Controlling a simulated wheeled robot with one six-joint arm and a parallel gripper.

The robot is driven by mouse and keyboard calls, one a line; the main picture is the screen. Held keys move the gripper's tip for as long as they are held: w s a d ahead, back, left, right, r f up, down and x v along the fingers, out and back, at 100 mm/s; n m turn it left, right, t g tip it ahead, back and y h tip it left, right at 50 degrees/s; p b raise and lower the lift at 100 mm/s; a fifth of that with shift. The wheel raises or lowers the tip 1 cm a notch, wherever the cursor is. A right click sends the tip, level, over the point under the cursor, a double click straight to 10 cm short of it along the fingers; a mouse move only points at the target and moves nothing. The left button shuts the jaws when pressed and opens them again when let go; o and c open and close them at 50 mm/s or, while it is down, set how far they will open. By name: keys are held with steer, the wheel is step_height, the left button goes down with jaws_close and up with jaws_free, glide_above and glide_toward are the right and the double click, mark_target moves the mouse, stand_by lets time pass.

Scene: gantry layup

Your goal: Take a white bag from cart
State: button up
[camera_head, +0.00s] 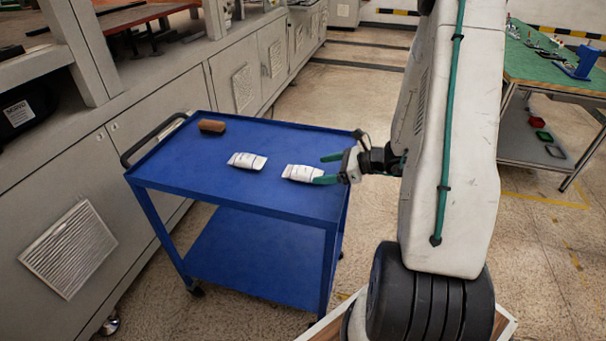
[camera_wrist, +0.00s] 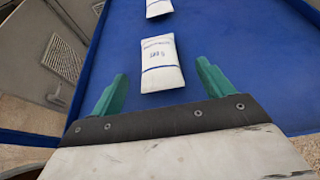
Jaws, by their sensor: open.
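Two white bags lie flat on the top of the blue cart (camera_head: 270,196). The nearer bag (camera_head: 300,173) is by the cart's right end, and the other bag (camera_head: 247,161) lies to its left. My gripper (camera_head: 328,168) is open, with its green fingers at the nearer bag's right end. In the wrist view, the nearer bag (camera_wrist: 160,63) lies just ahead of my gripper (camera_wrist: 160,88), roughly centred between the open fingers. The second bag (camera_wrist: 158,7) is cut off at the top edge there. I cannot tell whether a finger touches the bag.
A brown block (camera_head: 212,126) sits at the cart's far left corner, near the black handle (camera_head: 150,140). Grey cabinets (camera_head: 160,90) run along the left. A green-topped table (camera_head: 548,68) stands at the right. Bare blue surface surrounds the bags.

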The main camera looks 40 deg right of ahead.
mark_target(302, 172)
steer(key=x, duration=0.7)
steer(key=shift+w+a, duration=0.2)
steer(key=shift+a, duration=0.1)
steer(key=c, duration=1.1)
